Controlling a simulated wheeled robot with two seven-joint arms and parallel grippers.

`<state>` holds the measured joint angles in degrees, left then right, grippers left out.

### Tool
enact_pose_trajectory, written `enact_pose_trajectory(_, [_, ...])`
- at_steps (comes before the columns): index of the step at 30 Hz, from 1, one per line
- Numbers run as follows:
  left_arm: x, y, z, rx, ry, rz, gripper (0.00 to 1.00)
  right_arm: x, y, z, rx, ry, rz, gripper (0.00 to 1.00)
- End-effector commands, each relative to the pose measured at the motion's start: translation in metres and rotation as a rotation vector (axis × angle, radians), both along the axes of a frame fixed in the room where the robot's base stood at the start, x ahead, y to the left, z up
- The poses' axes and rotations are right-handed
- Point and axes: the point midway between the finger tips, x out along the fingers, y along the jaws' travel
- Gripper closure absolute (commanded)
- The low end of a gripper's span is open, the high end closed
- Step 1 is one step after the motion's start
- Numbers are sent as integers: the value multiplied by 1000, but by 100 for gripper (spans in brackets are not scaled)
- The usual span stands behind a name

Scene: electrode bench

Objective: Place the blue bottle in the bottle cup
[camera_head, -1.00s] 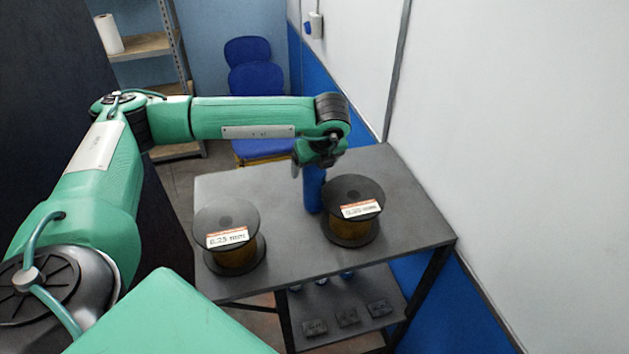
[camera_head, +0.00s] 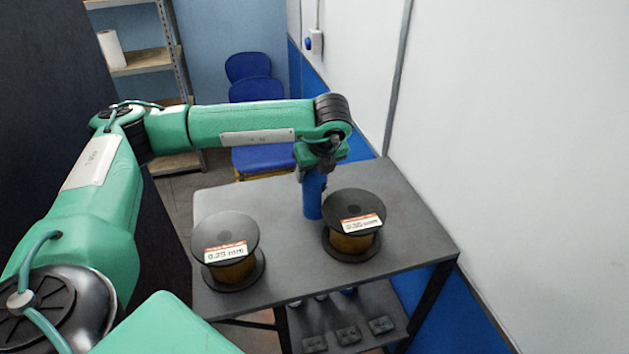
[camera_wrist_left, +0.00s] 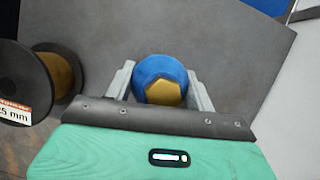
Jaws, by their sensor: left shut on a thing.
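The blue bottle (camera_head: 313,194) is upright at the table's far side, just left of and behind the right-hand spool. In the left wrist view the blue bottle (camera_wrist_left: 153,68) shows from above, with a yellow cap. My left gripper (camera_head: 317,168) comes down over the bottle's upper part. Its two grey fingers (camera_wrist_left: 160,85) stand on either side of the bottle, and it is shut on it. I cannot tell whether the bottle's base touches the table. I cannot make out the bottle cup. My right gripper is not in view.
Two black wire spools, left (camera_head: 228,280) and right (camera_head: 352,250), stand on the grey table (camera_head: 290,265). One spool (camera_wrist_left: 52,70) shows in the wrist view. A lower shelf (camera_head: 365,310) holds several small items. A white wall (camera_head: 520,150) bounds the right.

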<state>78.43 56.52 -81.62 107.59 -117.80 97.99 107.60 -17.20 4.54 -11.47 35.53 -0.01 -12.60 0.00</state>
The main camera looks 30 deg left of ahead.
Motion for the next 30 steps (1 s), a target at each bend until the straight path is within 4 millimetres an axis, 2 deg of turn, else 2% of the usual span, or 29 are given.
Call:
enact_pose_trajectory(8, [1, 0, 55, -2, -8, 1, 100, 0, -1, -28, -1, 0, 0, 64])
enact_pose_trajectory(15, [1, -1, 119, -3, -9, 1, 100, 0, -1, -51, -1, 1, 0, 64])
enact_pose_trajectory(16, [0, 0, 126, 0, -6, 1, 100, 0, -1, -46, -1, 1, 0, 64])
enact_pose_trajectory(21, [0, 0, 150, 1, -6, 1, 100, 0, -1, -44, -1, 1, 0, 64])
enact_pose_trajectory(30, [0, 0, 172, 1, -3, 0, 100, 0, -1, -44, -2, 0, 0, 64])
